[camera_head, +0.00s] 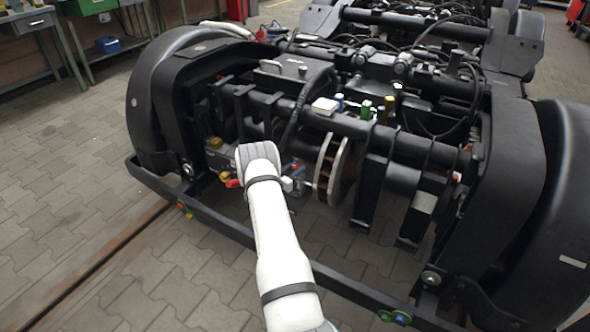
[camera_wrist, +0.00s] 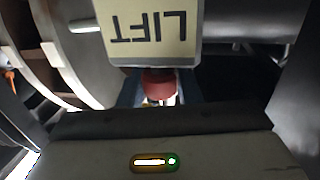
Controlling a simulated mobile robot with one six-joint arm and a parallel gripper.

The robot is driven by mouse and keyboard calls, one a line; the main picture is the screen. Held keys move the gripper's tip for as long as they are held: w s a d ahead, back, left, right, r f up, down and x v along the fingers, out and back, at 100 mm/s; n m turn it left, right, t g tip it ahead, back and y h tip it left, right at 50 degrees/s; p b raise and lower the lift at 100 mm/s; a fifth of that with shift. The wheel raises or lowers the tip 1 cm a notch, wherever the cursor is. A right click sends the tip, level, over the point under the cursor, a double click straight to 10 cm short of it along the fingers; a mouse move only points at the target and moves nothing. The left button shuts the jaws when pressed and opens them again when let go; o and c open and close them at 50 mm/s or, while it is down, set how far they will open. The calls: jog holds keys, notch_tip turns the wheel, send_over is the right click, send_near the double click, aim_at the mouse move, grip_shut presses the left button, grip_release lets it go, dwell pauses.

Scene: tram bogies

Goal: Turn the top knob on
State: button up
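In the wrist view a pale box with an upside-down LIFT label (camera_wrist: 150,32) fills the top middle. A red knob (camera_wrist: 158,84) sits directly below the label in the picture, with dark bluish parts on both sides of it. My gripper (camera_wrist: 160,108) is at the bottom of the wrist view, close to the red knob. Its fingertips are not clear, so I cannot tell whether it is open, or touching the knob. Which way the knob is turned does not show.
The black bogie frame (camera_head: 409,151) surrounds the arm's end, with a brake disc (camera_head: 334,168) just to the right. A red part (camera_head: 232,183) shows left of the arm. A low front bar (camera_head: 226,229) crosses below. Paved floor (camera_head: 60,170) is clear at left.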

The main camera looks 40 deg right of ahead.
jog(key=c, duration=0.4)
jog(key=shift+c, duration=0.2)
jog(key=shift+s+n+t, duration=0.1)
jog(key=shift+n+t, duration=0.2)
jog(key=shift+t, duration=0.2)
jog(key=shift+t+p, duration=0.3)
jog(key=n+t+y, duration=0.1)
jog(key=n+t, duration=0.1)
jog(key=n+t+y, duration=0.1)
jog(key=n+t, duration=0.1)
jog(key=t, duration=0.1)
jog(key=shift+s+d+t, duration=0.1)
jog(key=shift+t, duration=0.2)
jog(key=shift+n+t+y+b, duration=0.4)
jog(key=shift+n+t+y, duration=1.7)
jog(key=shift+t, duration=0.3)
jog(key=o, duration=0.9)
jog(key=shift+o, duration=0.2)
